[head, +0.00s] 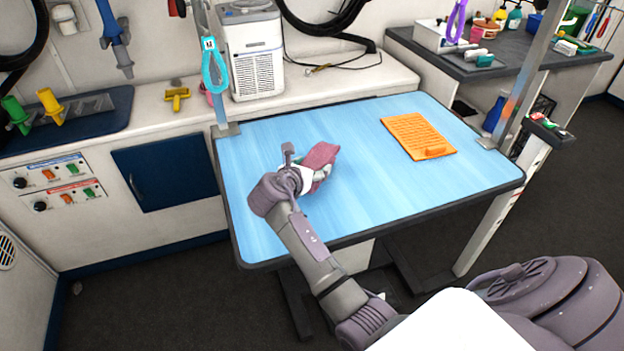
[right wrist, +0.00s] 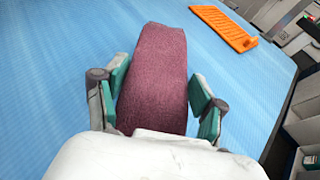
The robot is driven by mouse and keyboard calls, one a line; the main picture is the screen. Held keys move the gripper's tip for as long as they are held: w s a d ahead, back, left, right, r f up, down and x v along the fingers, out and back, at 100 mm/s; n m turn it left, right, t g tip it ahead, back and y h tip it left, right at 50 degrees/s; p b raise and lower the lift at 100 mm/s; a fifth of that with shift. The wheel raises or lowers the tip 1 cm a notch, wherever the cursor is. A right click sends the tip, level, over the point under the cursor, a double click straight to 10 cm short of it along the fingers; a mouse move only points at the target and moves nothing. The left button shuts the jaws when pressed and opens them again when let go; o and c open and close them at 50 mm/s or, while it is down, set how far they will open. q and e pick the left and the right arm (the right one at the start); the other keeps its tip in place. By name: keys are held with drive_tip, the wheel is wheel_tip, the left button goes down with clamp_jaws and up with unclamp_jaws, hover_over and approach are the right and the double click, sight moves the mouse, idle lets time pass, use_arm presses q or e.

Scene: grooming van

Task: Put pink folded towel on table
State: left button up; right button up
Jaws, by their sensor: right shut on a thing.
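The pink folded towel (head: 321,156) is in my right gripper (head: 318,172), over the left-middle part of the blue table (head: 360,130). In the right wrist view the towel (right wrist: 153,75) stands between the two green-padded fingers of the right gripper (right wrist: 158,100), which are shut on it. The blue table top (right wrist: 60,70) lies behind and below the towel there. I cannot tell whether the towel's lower edge touches the table. My left gripper is not in view.
An orange ribbed mat (head: 418,136) lies on the table's right part; it also shows in the right wrist view (right wrist: 222,27). A post with a cyan loop (head: 214,68) stands at the table's back left. A white machine (head: 252,55) sits on the counter behind. The table's front is clear.

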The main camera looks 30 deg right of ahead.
wheel_tip(320, 180, down, 3)
drive_tip(key=shift+f+b, duration=0.15)
drive_tip(key=shift+b, duration=0.15)
drive_tip(key=shift+f, duration=0.35)
drive_tip(key=o, duration=1.1)
drive_tip(key=shift+f, duration=0.1)
drive_tip(key=shift+o, duration=0.2)
